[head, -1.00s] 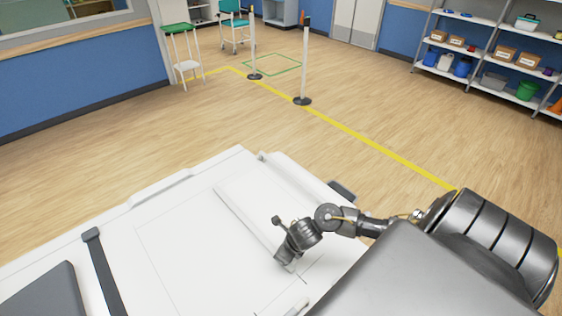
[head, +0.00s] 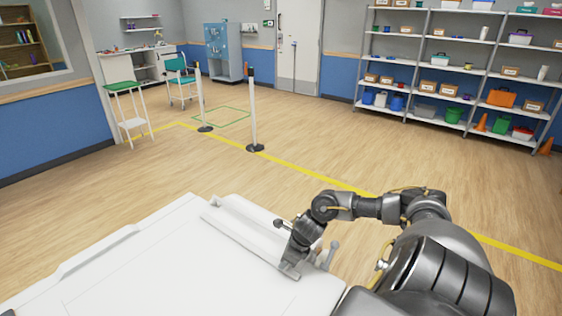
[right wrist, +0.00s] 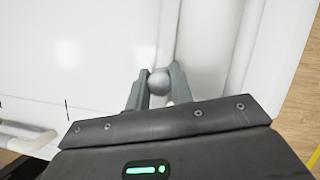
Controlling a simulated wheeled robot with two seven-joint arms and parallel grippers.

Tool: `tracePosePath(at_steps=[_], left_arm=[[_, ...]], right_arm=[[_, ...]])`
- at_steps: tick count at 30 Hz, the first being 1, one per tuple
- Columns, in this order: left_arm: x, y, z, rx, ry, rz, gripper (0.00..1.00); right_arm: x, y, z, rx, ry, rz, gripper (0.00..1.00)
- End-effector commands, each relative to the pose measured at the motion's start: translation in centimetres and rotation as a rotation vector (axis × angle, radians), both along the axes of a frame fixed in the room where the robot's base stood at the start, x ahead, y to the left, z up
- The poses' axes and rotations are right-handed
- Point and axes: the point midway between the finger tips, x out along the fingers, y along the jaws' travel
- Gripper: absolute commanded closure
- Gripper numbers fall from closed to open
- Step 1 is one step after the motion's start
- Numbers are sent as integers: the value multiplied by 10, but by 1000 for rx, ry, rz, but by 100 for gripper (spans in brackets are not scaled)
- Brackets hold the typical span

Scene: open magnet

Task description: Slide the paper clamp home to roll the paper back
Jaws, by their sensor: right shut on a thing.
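A small grey ball-shaped knob (right wrist: 159,82) sits between the two fingers of my right gripper (right wrist: 159,72) in the right wrist view. I take it for the paper clamp's handle. My right gripper (head: 290,268) shows in the head view at the near right part of the white top, shut on the knob, which its fingers hide there. A long raised white strip (head: 240,232) runs from the far edge toward the gripper; I cannot tell whether it is the clamp itself. No paper can be told apart from the white surface. My left gripper is out of view.
The white top (head: 150,270) is bare left of my right gripper. Wooden floor lies beyond it. Two posts, one a white post (head: 253,115), stand further off, with a green-topped stool (head: 125,100) at left and shelves (head: 470,65) at far right.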

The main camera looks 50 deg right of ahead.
Motion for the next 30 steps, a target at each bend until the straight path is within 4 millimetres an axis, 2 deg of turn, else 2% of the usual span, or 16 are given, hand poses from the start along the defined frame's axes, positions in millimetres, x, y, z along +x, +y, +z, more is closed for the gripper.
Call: tracePosePath(at_steps=[8, 9, 13, 23, 26, 30], left_arm=[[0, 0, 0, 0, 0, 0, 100], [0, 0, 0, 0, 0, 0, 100], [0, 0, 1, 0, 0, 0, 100], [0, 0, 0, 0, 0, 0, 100], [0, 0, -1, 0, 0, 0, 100], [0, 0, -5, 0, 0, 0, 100]], right_arm=[[1, -5, 2, -8, -2, -8, 100], [1, -5, 2, -8, -2, -8, 74], [1, -5, 2, -8, -2, -7, 57], [0, -3, 3, -6, -1, -4, 56], [-3, -5, 12, -8, -2, -2, 56], [-13, -10, 35, -11, -1, 0, 56]])
